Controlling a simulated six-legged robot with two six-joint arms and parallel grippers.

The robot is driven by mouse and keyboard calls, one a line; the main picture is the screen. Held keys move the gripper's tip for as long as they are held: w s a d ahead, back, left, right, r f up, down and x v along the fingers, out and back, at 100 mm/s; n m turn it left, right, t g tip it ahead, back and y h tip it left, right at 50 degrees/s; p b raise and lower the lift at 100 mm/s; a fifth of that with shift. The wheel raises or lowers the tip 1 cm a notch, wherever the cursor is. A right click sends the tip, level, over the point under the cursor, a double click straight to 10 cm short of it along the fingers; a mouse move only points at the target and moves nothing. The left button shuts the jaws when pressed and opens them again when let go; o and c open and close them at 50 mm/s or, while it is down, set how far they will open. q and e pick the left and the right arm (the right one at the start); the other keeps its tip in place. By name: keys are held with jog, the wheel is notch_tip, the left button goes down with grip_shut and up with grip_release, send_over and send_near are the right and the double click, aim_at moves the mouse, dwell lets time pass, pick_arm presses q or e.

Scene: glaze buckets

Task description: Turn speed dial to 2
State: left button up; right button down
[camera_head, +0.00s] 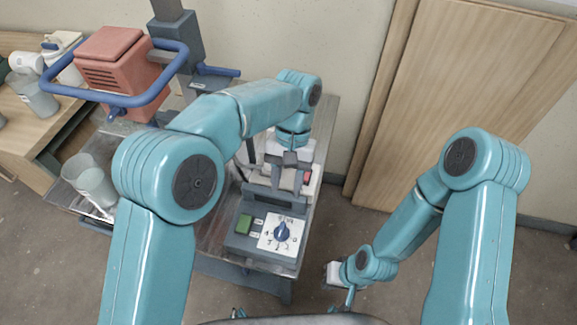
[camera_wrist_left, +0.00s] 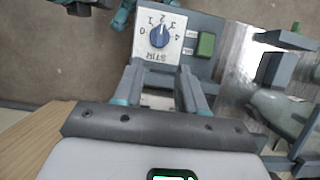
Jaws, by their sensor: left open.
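The speed dial (camera_head: 283,231) is a blue knob on a white numbered plate, on a grey control box (camera_head: 242,245). In the left wrist view the dial (camera_wrist_left: 160,36) shows just beyond my fingertips, with marks 0 to 4 around it. Its exact setting is too small to read surely. My left gripper (camera_head: 288,186) is open and empty, behind the dial in the head view; its two fingers (camera_wrist_left: 158,72) point toward the dial without touching it. My right gripper (camera_head: 346,290) hangs low to the right of the stand, mostly hidden by its own arm.
A green button (camera_head: 244,223) sits beside the dial plate, and a red one (camera_head: 306,177) is near my left gripper. A red mixer head with a blue guard (camera_head: 108,60) and a clear container (camera_head: 90,180) stand at left. A wooden panel (camera_head: 450,90) leans on the wall.

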pick_arm(q)
jog(key=v, duration=0.4)
dwell(0.6)
